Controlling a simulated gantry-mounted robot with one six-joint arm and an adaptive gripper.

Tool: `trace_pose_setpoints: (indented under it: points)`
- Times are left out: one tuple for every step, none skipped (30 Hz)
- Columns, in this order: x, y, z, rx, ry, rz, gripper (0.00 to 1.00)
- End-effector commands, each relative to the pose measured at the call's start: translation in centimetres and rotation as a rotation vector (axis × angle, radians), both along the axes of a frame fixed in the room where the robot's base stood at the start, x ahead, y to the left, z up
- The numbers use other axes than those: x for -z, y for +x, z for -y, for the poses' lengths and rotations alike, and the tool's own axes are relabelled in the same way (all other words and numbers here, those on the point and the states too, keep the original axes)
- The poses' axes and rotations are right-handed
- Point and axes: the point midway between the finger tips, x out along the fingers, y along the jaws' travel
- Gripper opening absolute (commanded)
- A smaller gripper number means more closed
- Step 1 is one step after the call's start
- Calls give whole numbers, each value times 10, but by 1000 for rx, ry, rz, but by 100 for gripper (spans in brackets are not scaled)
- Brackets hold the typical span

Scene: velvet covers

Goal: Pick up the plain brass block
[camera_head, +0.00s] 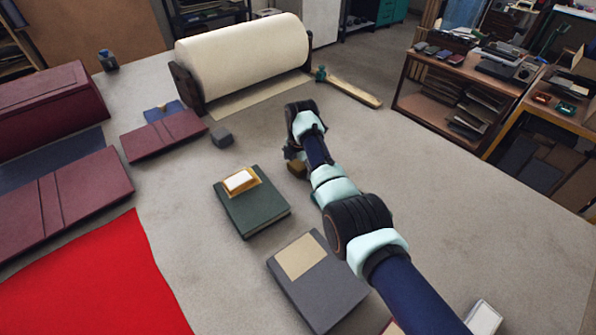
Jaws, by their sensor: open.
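A small plain brass-coloured block (297,169) is on the grey surface near the middle of the view, partly covered by my arm. My gripper (292,153) is at the far end of my arm, beside and just above the block in the picture. It is open, with nothing seen in it. Its fingers are small and mostly hidden by the wrist, so I cannot tell whether they touch the block or are around it.
A green book (262,215) bearing a gold-and-white block (241,180) lies left of my arm. A grey book (325,290) lies nearer. A grey block (222,137), maroon covers (163,136) and a large cream roll (243,55) are farther back.

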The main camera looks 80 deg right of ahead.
Motion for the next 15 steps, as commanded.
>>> trace_pose_setpoints:
  points:
    - [2,0,0,0,0,0,97]
    - [2,0,0,0,0,0,97]
    - [1,0,0,0,0,0,97]
    - [1,0,0,0,-1,1,97]
    - [1,0,0,0,-1,1,97]
    - [1,0,0,0,-1,1,97]
    - [1,0,0,0,-1,1,94]
    - [1,1,0,0,-1,1,89]
    - [1,0,0,0,-1,1,82]
    - [1,1,0,0,-1,1,77]
    - [1,1,0,0,-1,1,72]
    - [1,0,0,0,-1,1,65]
    - [1,0,0,0,-1,1,60]
    - [1,1,0,0,-1,1,55]
    - [1,0,0,0,0,0,49]
